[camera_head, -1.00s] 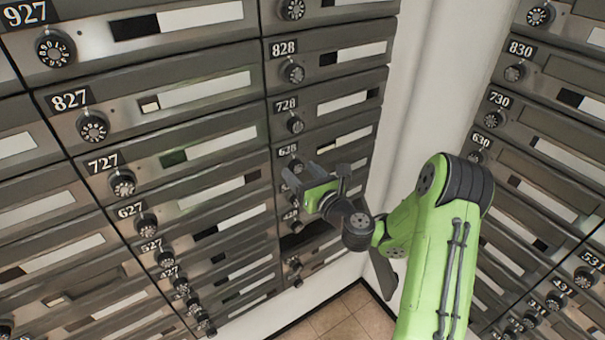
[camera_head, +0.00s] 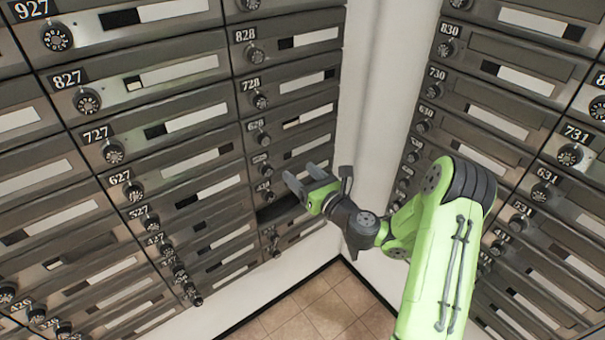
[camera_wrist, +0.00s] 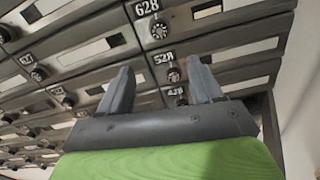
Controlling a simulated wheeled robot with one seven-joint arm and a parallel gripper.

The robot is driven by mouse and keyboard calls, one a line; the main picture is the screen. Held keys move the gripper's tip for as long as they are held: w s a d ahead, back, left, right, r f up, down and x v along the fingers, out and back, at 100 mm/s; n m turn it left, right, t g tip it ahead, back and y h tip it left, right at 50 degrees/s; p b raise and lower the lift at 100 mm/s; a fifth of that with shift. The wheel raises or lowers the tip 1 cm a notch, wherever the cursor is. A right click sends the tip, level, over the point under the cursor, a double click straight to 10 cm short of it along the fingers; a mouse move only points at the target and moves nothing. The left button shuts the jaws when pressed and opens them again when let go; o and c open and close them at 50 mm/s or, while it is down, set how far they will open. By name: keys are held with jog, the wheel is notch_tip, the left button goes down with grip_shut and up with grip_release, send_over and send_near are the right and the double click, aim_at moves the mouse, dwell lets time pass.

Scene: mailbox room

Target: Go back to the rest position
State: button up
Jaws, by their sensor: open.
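My gripper (camera_head: 303,178) is open and empty in the head view, in front of the lower part of the right column of the left mailbox wall (camera_head: 205,75). Its two grey fingers point toward the mailboxes. In the wrist view, the gripper (camera_wrist: 158,88) shows both fingers spread apart with nothing between them. Beyond them are mailbox 628 (camera_wrist: 215,45) and the dial next to the 528 label (camera_wrist: 173,75). The fingers appear apart from the doors. A dark slot or opening (camera_head: 278,208) shows low in that column, partly beside the gripper.
A second mailbox wall (camera_head: 500,85) stands on the right. A pale wall strip (camera_head: 375,90) fills the corner between them. Round dials such as the one at 728 (camera_head: 260,101) stick out from the doors. The tiled floor (camera_head: 325,305) is clear below.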

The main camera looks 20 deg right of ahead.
jog(key=shift+s+r, duration=0.1)
jog(key=s+a+r+n+g+y+b, duration=0.2)
jog(key=s+a+n+g, duration=0.85)
jog(key=n, duration=1.15)
jog(key=s+d+r+n+h, duration=0.1)
jog(key=s+d+n+h, duration=0.1)
jog(key=s, duration=0.5)
jog(key=s+d+r+n+h, duration=0.1)
jog(key=s+d+n+h, duration=0.2)
jog(key=s, duration=0.5)
jog(key=s+d+r+n+h+b, duration=0.1)
jog(key=s+d+n+h, duration=0.2)
jog(key=s+n, duration=0.3)
jog(key=shift+s+d+r+g, duration=0.35)
jog(key=shift+s+d, duration=0.2)
jog(key=shift+s, duration=0.6)
